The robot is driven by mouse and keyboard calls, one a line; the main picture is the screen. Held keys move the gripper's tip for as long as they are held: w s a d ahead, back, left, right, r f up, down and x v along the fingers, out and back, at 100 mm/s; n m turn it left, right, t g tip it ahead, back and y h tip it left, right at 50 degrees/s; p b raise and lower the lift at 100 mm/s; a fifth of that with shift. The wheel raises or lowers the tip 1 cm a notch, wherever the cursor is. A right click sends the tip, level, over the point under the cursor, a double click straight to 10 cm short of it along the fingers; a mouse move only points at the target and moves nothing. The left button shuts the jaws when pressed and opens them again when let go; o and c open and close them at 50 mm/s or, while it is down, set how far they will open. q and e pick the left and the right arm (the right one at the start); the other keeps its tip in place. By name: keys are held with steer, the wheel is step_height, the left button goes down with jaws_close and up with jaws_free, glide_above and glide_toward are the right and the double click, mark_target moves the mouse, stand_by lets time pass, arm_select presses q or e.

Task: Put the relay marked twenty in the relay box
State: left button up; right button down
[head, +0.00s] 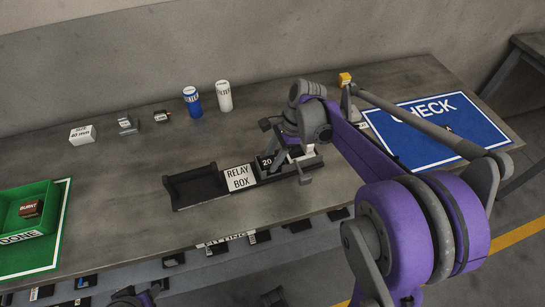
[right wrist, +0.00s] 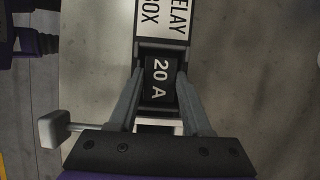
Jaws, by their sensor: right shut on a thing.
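The dark relay box (head: 195,190) lies on the bench, with a white RELAY BOX label (head: 240,177) in its middle and an empty-looking bay left of it. The label also shows in the right wrist view (right wrist: 163,20). The black relay marked 20 A (right wrist: 160,82) is between the fingers of my right gripper (right wrist: 160,105), which is shut on it. In the head view the relay (head: 266,162) is at the box's right end, beside the label. I cannot tell if it is fully seated. Part of my left gripper (head: 135,298) shows at the bottom edge; its jaws are unclear.
A blue CHECK mat (head: 435,130) lies at right, with a yellow-topped item (head: 345,79) near it. A blue can (head: 192,102), a white can (head: 223,96) and small parts stand behind. A green bin (head: 35,222) holds a BURNT piece (head: 31,209). The bench left of the box is clear.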

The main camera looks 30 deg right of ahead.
steer(key=c, duration=0.8)
jaws_free()
steer(key=shift+f, duration=0.2)
steer(key=o, duration=0.5)
steer(key=shift+c, duration=0.2)
steer(key=shift+r, duration=0.1)
